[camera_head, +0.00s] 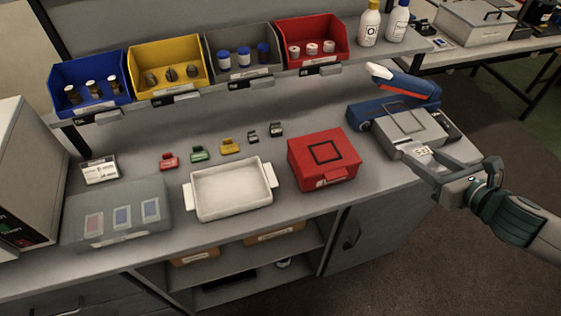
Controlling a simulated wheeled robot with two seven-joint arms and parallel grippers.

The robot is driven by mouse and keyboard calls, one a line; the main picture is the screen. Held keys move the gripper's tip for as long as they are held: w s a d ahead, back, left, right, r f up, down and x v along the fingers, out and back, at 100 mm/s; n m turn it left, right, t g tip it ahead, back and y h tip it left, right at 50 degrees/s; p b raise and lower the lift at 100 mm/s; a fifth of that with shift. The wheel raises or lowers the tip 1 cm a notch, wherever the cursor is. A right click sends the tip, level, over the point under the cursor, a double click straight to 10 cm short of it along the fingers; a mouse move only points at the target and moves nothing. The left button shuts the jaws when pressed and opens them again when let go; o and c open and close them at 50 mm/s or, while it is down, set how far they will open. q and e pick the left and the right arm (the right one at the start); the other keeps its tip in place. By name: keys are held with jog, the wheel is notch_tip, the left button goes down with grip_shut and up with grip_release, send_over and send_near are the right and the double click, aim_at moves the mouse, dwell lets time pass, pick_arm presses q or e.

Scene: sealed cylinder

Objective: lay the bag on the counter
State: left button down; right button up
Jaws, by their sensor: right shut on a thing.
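My right gripper (432,156) reaches in from the right edge, over the front right part of the counter (290,135). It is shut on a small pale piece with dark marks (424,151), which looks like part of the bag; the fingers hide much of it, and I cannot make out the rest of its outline. The held piece is at the front edge of a grey device with a blue lever (405,84); I cannot tell whether they touch. My left gripper is not in view.
A red case (325,172), a white tray (232,189) and a translucent box (116,226) stand along the counter. Small coloured clips lie behind the tray. Several bins line the shelf above, with two white bottles (369,25) at its right. Bare counter shows between tray and case.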

jog(key=shift+a, duration=0.1)
dwell(0.3)
jog(key=shift+w+a+f+p, duration=0.25)
jog(key=shift+w+a+p, duration=0.1)
jog(key=shift+w, duration=0.1)
jog(key=p, duration=0.3)
send_over(371, 167)
notch_tip(371, 167, down, 6)
jog(key=shift+w+f, duration=0.1)
jog(key=shift+f, duration=0.1)
jog(key=shift+f, duration=0.1)
jog(key=shift+f+p, duration=0.8)
jog(key=shift+f, duration=1.15)
jog(key=shift+f, duration=0.15)
jog(key=o, duration=0.8)
